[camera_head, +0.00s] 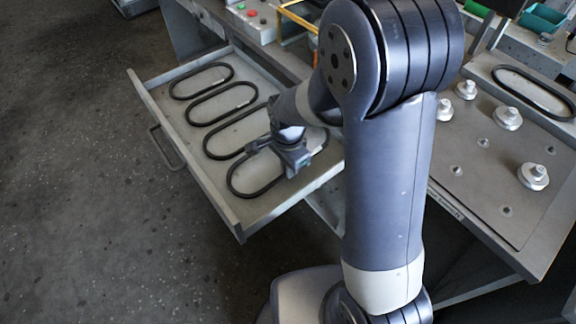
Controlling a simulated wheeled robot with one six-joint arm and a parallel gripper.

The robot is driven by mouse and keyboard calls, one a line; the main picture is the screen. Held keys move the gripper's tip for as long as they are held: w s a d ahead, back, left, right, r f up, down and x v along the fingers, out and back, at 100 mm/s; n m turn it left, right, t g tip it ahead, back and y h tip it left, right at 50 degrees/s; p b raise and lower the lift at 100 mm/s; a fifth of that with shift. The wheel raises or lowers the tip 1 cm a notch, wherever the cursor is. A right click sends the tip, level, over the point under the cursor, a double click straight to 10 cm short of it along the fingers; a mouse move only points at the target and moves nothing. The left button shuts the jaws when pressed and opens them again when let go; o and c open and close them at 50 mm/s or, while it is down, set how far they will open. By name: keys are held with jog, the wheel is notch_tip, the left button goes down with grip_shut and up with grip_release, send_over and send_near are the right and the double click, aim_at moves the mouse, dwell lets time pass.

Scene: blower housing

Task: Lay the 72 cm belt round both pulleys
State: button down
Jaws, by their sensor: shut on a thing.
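Several black belts lie side by side in the open drawer (137,88). My gripper (293,167) is low over the drawer, shut on the nearest belt (231,182), whose loop still looks flat on the drawer floor. The fingertips and the gripped part are partly hidden by the gripper body. The belts' length labels are too small to read. Pale grey pulleys stand on the plate at the right: one at the front (534,177), one farther back (508,118), and smaller ones to the left (466,89) (443,111). No belt is round these pulleys.
The other drawer belts (202,80) (221,103) (207,148) lie beyond the gripper. Another black belt (533,92) lies in a tray behind the plate (475,185). A bench with buttons (252,12) is at the back. My arm blocks the view between drawer and plate.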

jog(key=shift+f+b, duration=0.4)
jog(key=shift+f, duration=0.3)
dwell(0.5)
jog(key=c, duration=1.5)
grip_release()
jog(key=shift+r, duration=0.2)
jog(key=shift+r+p, duration=3)
jog(key=shift+r, duration=0.65)
jog(key=shift+f, duration=0.1)
notch_tip(320, 180, down, 7)
jog(key=b, duration=0.5)
jog(key=shift+f+b, duration=0.15)
jog(key=shift+b, duration=0.25)
